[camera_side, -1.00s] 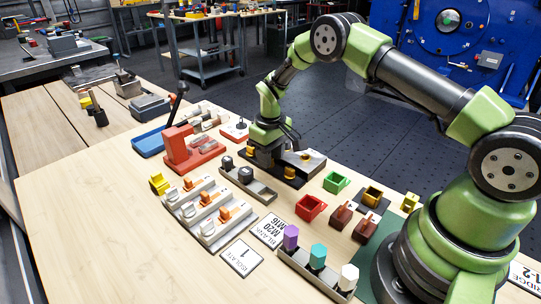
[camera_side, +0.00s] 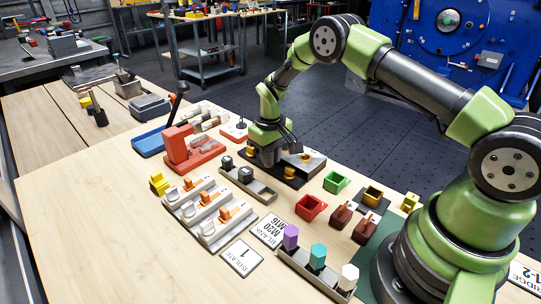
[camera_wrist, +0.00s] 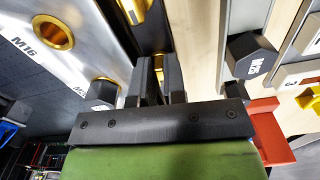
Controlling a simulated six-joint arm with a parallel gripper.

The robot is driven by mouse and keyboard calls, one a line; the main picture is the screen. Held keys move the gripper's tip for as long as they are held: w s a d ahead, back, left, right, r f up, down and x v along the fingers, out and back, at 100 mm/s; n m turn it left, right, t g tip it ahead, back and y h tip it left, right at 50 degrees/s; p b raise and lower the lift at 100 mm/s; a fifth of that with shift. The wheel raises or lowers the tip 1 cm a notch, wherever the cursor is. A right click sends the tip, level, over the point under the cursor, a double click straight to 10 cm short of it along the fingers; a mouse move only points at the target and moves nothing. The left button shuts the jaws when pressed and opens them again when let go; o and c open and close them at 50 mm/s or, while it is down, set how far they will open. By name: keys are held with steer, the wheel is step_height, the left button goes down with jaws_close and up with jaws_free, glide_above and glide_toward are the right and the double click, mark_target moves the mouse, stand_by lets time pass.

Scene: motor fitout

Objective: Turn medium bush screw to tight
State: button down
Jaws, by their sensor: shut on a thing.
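My gripper (camera_side: 266,163) points down over the dark fitting plate (camera_side: 314,165) in the side view. In the wrist view my gripper (camera_wrist: 159,70) has its two dark fingers close together, with a gold part, seemingly the medium bush screw (camera_wrist: 158,63), between them. The fingers hide most of this part, and how deep it sits cannot be told. A black hex head (camera_wrist: 103,92) stands beside the fingers.
A grey tray with black hex plugs (camera_side: 246,173) lies close to the left of my gripper. A red stand (camera_side: 190,150) is farther left. Switch rows (camera_side: 209,211), red and green bins (camera_side: 336,182) and a colored peg tray (camera_side: 317,258) stand nearer the camera.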

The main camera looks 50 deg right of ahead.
steer(key=m, duration=0.4)
steer(key=shift+a, duration=0.1)
steer(key=m, duration=0.4)
steer(key=shift+w+a+m, duration=0.1)
steer(key=shift+m, duration=0.3)
steer(key=m, duration=0.4)
steer(key=shift+w, duration=0.1)
steer(key=shift+r+m, duration=0.1)
steer(key=shift+m, duration=1.7)
steer(key=c, duration=1.2)
jaws_free()
step_height(320, 180, up, 10)
steer(key=shift+f, duration=0.1)
